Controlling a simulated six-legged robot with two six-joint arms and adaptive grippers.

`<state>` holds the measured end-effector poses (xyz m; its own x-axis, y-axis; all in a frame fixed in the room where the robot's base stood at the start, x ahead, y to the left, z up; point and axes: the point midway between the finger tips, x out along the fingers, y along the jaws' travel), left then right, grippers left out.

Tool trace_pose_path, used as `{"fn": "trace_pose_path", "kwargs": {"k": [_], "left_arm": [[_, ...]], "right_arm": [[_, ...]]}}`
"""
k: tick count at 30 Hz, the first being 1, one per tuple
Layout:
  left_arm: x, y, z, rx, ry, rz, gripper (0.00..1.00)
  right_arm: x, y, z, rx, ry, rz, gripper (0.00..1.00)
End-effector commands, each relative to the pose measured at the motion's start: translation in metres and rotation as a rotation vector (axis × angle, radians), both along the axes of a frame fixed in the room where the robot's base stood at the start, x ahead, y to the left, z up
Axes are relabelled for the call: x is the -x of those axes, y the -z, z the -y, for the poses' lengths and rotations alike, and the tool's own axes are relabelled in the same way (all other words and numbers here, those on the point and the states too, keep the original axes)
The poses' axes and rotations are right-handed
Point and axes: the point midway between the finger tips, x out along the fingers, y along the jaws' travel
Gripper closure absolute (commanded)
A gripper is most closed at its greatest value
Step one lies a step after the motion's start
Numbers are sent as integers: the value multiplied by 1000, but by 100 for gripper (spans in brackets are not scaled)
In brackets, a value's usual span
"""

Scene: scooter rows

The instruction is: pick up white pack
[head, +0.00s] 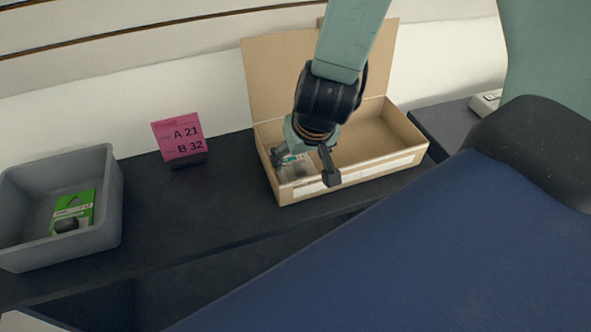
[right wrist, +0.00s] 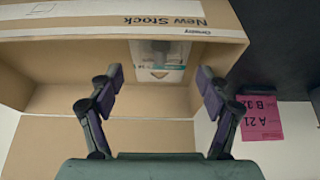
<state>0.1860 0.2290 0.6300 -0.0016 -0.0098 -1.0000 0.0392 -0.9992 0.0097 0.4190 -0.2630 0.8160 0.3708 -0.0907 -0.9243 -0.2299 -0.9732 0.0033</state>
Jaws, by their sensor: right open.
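The white pack (head: 292,173) lies in the left end of an open cardboard box (head: 388,162), partly hidden by my gripper in the head view. In the right wrist view the pack (right wrist: 160,55) shows against the box wall, between and beyond the fingertips. My right gripper (head: 304,168) is open and points down into the box over the pack. In the right wrist view its fingers (right wrist: 159,77) are spread wide with nothing between them. Whether a finger touches the pack cannot be told. My left gripper is not in view.
A pink sign (head: 179,137) reading A 21, B 32 stands left of the box. A grey bin (head: 105,212) with a green pack (head: 73,211) is at the far left. The dark shelf (head: 205,212) between is clear. The box's raised lid (head: 275,80) stands behind.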

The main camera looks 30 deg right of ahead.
Motion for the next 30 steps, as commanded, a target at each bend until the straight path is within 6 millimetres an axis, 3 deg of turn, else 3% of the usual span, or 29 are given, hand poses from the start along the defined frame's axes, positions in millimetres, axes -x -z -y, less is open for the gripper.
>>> {"fn": "trace_pose_path", "kwargs": {"k": [8, 17, 30], "left_arm": [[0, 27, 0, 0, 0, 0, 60], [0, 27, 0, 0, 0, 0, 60], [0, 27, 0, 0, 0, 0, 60]], "right_arm": [[-13, 36, 0, -1, -2, -2, 23], [-16, 37, 1, 0, -2, 0, 24], [-16, 37, 1, 0, -2, 0, 61]]}}
